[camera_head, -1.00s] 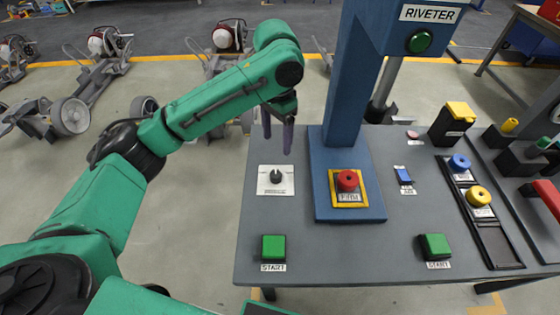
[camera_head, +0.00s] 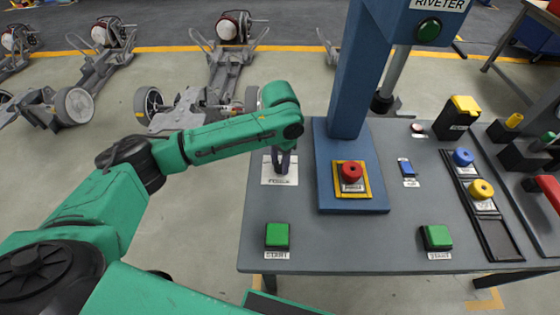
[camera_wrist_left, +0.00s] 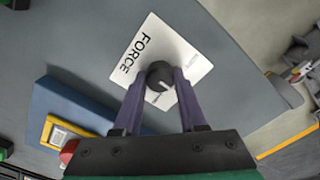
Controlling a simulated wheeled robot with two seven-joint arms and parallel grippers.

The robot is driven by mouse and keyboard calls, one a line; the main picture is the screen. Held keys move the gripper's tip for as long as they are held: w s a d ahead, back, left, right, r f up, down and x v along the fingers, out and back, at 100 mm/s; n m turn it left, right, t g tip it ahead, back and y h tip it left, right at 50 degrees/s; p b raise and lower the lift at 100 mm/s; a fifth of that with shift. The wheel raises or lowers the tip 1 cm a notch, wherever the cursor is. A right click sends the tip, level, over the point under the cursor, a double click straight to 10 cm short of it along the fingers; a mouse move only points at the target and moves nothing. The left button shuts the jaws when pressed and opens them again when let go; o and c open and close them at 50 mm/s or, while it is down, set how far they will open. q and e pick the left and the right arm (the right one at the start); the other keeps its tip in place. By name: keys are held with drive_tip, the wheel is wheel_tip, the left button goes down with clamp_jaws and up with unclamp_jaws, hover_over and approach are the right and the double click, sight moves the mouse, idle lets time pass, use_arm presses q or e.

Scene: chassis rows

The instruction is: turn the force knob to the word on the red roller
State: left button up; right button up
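The force knob (camera_wrist_left: 160,74) is a dark round knob on a white plate printed FORCE (camera_wrist_left: 134,54) in the left wrist view. A light mark shows on its lower right side. In the head view the plate (camera_head: 270,181) lies at the table's left, and my gripper hides most of the knob. My left gripper (camera_head: 284,167) is down at the knob, one finger on each side, with small gaps seeming to remain. The red roller (camera_head: 352,171) stands in a yellow-edged frame on the blue base; its label appears to read FIRM. My right gripper is out of view.
The blue riveter column (camera_head: 352,95) rises just right of the knob. Green START buttons (camera_head: 277,235) (camera_head: 436,237) sit at the front. A blue switch (camera_head: 405,168) and a black rail (camera_head: 494,235) with blue and yellow rollers lie to the right. The front middle is clear.

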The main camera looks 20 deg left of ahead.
use_arm(q)
clamp_jaws()
drive_tip(key=shift+r, duration=0.1)
drive_tip(key=shift+r+m+p, duration=0.15)
drive_tip(key=shift+m+p, duration=0.45)
drive_tip(key=shift+p, duration=0.5)
drive_tip(key=m+p, duration=0.4)
drive_tip(key=shift+r+p, duration=0.1)
drive_tip(key=shift+p, duration=0.2)
drive_tip(key=m+p, duration=0.2)
drive_tip(key=m, duration=0.1)
drive_tip(key=shift+m, duration=0.3)
drive_tip(key=shift+f+m+p, duration=0.25)
drive_tip(key=shift+m+p, duration=0.65)
drive_tip(key=shift+m, duration=0.6)
drive_tip(key=shift+w, duration=0.1)
